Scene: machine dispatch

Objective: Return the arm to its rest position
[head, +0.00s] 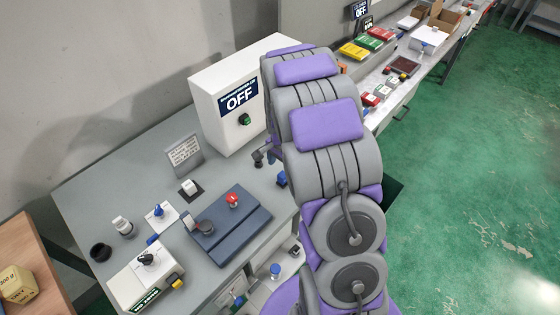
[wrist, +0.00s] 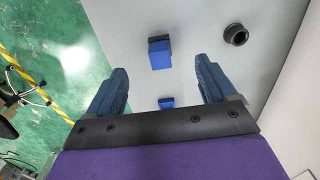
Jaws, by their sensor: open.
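My grey and purple arm (head: 325,150) reaches out over the grey workbench in the head view and hides part of it. My gripper is hidden behind the arm there. In the wrist view my gripper (wrist: 163,90) has two blue fingers spread wide apart, with nothing between them. Past the fingers lie a blue block (wrist: 160,53) and a smaller blue block (wrist: 166,103) on a light grey surface. A black ring-shaped part (wrist: 236,34) is to the right of them. The fingers do not appear to touch any of these.
The workbench (head: 85,185) carries a white box marked OFF (head: 230,95), a dark blue panel with a red button (head: 232,200) and several small switches. A second bench with coloured boxes (head: 368,42) stands at the back right. The green floor (head: 460,180) at right is clear.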

